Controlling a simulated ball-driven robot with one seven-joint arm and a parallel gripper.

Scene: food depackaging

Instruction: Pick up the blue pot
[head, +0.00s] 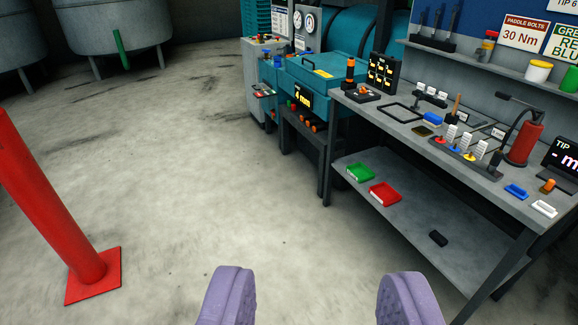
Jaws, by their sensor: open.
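My gripper (318,290) shows at the bottom of the head view as two purple fingers, wide apart and empty, with bare concrete floor beyond them. I cannot make out a blue pot for certain. A blue block-like item (432,119) and a small blue tray (516,191) lie on the workbench (480,187). My gripper is well away from all of these.
The workbench fills the right side, with a red cylinder (525,143) and small tools on it. Its lower shelf (400,215) holds a green tray (360,172) and a red tray (385,193). A red post (50,200) stands at left. The floor between is clear.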

